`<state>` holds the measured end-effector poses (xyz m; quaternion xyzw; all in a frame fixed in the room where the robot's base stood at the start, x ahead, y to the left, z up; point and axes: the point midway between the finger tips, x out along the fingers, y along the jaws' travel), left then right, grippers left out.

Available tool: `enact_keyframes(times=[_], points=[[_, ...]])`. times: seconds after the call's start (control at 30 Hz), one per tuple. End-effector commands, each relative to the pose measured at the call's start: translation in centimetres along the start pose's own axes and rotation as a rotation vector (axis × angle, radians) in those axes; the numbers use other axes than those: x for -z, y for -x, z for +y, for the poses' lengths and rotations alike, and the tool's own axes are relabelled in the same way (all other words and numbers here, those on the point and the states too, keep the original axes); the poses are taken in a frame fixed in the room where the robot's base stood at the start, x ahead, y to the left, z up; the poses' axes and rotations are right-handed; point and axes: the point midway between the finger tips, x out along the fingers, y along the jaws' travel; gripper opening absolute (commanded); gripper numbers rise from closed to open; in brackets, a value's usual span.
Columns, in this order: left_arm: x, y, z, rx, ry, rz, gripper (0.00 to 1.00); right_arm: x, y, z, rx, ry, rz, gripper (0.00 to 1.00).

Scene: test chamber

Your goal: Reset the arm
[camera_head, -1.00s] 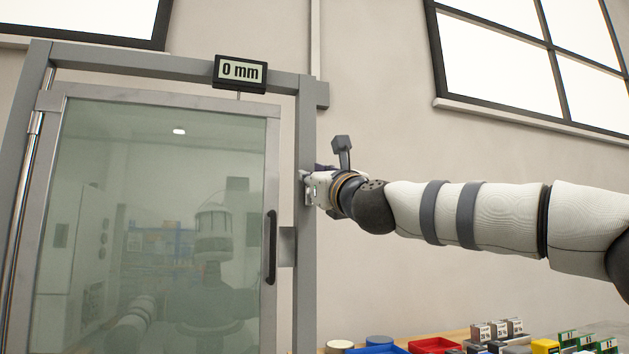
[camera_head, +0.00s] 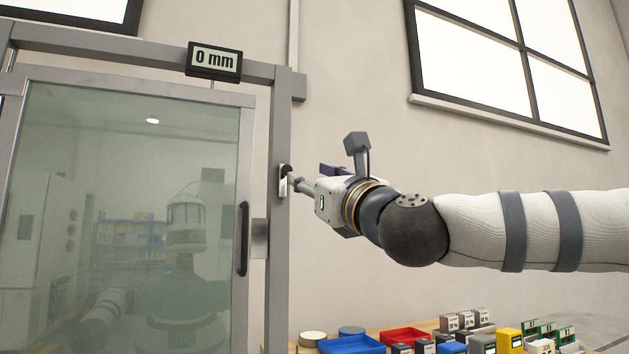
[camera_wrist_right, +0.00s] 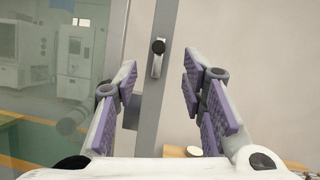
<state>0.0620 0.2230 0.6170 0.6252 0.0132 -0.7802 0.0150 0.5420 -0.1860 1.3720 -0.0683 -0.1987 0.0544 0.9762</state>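My right arm comes in from the right in the head view. Its gripper (camera_head: 298,184) points left toward the grey door frame post, with its tips close to a small handle (camera_head: 283,180) on that post. In the right wrist view the gripper (camera_wrist_right: 166,85) is open, with purple pads apart and nothing between them. The handle (camera_wrist_right: 158,58) with its dark round knob shows beyond the fingertips, apart from them. My left gripper is not in view.
A glass door (camera_head: 130,200) with a dark pull handle (camera_head: 243,238) stands shut in the frame. A display (camera_head: 214,62) above reads 0 mm. A table at the bottom right holds a blue tray (camera_head: 352,346), a red tray (camera_head: 405,336) and several small boxes.

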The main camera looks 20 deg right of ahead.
Motion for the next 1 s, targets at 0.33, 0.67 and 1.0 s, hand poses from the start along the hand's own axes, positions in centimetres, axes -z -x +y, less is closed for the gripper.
enact_keyframes(times=[0.33,0.67,1.0], points=[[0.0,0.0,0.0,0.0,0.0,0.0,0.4,0.0,0.6,0.0,-0.001,0.0,0.0,0.38],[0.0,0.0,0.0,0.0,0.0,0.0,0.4,7.5,0.7,3.2,-0.071,0.162,0.123,0.38],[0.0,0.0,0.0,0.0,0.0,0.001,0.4,36.7,13.4,13.6,-0.592,0.856,0.528,0.38]])
